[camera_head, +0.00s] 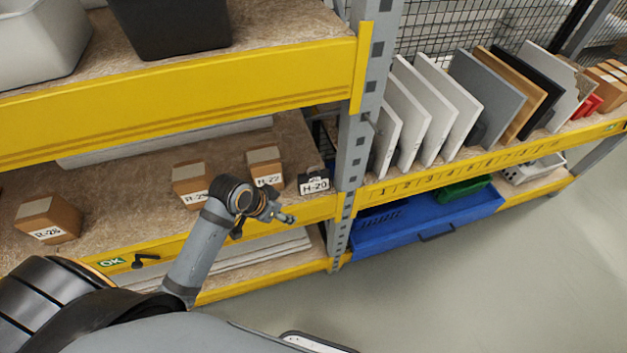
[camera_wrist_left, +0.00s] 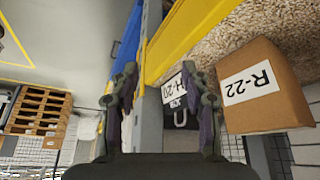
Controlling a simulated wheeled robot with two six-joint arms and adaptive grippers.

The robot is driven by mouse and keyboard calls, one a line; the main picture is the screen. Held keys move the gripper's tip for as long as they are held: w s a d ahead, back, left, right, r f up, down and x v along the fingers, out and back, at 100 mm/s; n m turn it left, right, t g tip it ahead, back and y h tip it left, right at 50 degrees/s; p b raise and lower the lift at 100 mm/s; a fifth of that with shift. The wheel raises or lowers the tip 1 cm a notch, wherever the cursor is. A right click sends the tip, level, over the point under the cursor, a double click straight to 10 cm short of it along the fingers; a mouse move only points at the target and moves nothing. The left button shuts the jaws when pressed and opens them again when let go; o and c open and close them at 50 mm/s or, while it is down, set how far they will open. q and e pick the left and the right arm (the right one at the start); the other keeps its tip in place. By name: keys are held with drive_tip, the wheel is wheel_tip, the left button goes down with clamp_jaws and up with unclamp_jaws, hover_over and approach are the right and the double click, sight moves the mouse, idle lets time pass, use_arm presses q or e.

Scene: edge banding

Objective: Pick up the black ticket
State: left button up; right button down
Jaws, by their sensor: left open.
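A small black item with a white H-20 label (camera_head: 314,184), which looks like the black ticket, sits at the right end of the middle shelf, beside the grey upright. In the left wrist view the black item (camera_wrist_left: 184,120) shows with its label upside down and a pale loop on its dark face. My left gripper (camera_head: 286,217) is open and empty, in front of the shelf edge, to the left of and nearer than the black item. In the left wrist view its fingers (camera_wrist_left: 163,85) are spread apart, with the right finger partly covering the item. My right gripper is not in view.
A cardboard box labelled R-22 (camera_head: 265,166) stands just left of the black item. More boxes (camera_head: 190,181) stand further left. The grey upright (camera_head: 357,140) and yellow shelf beam (camera_head: 290,217) border the space. Upright panels (camera_head: 440,110) fill the right shelf above a blue bin (camera_head: 400,230).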

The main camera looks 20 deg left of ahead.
use_arm(q)
drive_tip(key=w+r+m+t+h, duration=0.15)
drive_tip(key=w+r, duration=0.25)
drive_tip(key=w, duration=0.4)
drive_tip(key=m+h, duration=0.2)
approach(319, 170)
drive_tip(key=x, duration=0.4)
drive_tip(key=shift+w+d+f+p, duration=0.15)
drive_tip(key=shift+w+p, duration=0.2)
drive_tip(key=shift+w, duration=0.2)
drive_tip(key=shift+d+f, duration=0.15)
drive_tip(key=shift+f, duration=0.05)
drive_tip(key=p+x, duration=0.1)
drive_tip(key=x, duration=0.3)
drive_tip(key=shift+s+d, duration=0.15)
drive_tip(key=shift+d+f, duration=0.15)
drive_tip(key=shift+f, duration=0.2)
drive_tip(key=shift+c, duration=0.9)
drive_tip(key=c, duration=0.8)
